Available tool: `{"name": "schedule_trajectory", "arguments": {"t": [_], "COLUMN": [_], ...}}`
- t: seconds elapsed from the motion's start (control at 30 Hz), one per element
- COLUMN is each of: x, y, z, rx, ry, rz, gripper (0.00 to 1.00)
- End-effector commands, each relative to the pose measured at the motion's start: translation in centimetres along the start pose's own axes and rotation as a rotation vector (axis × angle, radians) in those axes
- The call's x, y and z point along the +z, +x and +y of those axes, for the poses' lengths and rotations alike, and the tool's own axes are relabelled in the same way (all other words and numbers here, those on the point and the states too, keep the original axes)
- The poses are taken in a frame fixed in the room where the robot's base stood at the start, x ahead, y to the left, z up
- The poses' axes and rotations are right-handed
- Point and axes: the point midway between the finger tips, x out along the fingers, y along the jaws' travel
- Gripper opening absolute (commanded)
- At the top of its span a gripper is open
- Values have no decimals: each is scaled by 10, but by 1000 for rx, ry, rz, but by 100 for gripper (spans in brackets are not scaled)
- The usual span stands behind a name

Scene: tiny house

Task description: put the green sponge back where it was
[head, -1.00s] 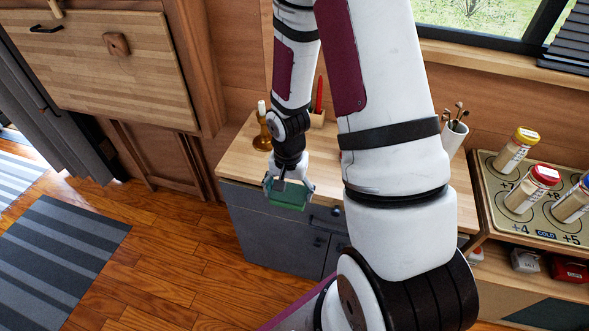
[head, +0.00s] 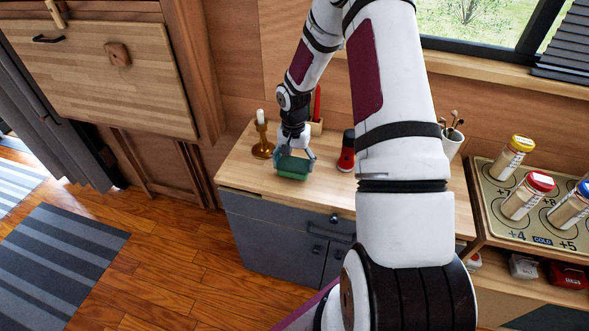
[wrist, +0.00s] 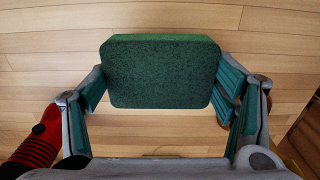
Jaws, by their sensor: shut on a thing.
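The green sponge (head: 292,165) is held between the fingers of my gripper (head: 295,160), over the wooden top of the grey cabinet (head: 240,181). In the wrist view the sponge (wrist: 160,71) fills the space between the two teal finger pads, with my gripper (wrist: 160,85) shut on its sides. The wooden top (wrist: 160,125) shows behind it. I cannot tell whether the sponge touches the top or hangs just above it.
A brass candlestick with a white candle (head: 262,140) stands close left of my gripper. A red and black bottle (head: 346,152) stands to the right, with a red candle (head: 317,103) behind. A white cup with brushes (head: 452,140) and a tray of jars (head: 490,192) are further right.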

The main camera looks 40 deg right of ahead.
Motion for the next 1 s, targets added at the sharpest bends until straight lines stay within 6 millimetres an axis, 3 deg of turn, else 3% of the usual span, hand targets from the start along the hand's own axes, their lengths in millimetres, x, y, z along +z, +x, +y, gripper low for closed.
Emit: {"name": "schedule_trajectory", "arguments": {"t": [0.07, 0.3, 0.63, 0.67, 0.73, 1.0], "x": [-9, -6, -7, -7, -7, -7], "y": [2, 33, 36, 36, 36, 36], "z": [-1, -1, -2, -2, -1, -1], "rx": [0, 0, 0, 0, 0, 0], "ry": [3, 1, 1, 1, 1, 1], "rz": [1, 0, 2, 2, 2, 1], "gripper": [52, 52, 52, 80, 96, 98]}}
